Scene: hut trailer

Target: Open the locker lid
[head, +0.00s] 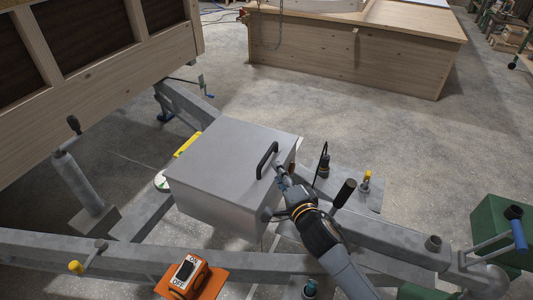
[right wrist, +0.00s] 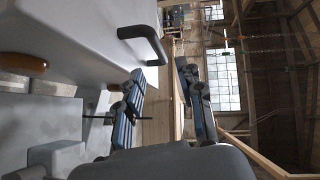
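The locker is a grey metal box (head: 215,203) on the trailer frame, and its flat lid (head: 225,150) is down. A black bar handle (head: 266,160) stands on the lid near its right edge. The handle also shows in the right wrist view (right wrist: 146,42), ahead of the fingertips. My right gripper (head: 281,171) is at the locker's right side, just beside the handle. In the right wrist view its two fingers (right wrist: 160,72) are apart with nothing between them. The handle appears not to be between them. My left gripper is not in view.
An orange switch box (head: 185,272) sits at the front. A green box (head: 500,228) is at far right. The floor behind the locker is clear up to a wooden counter (head: 350,55).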

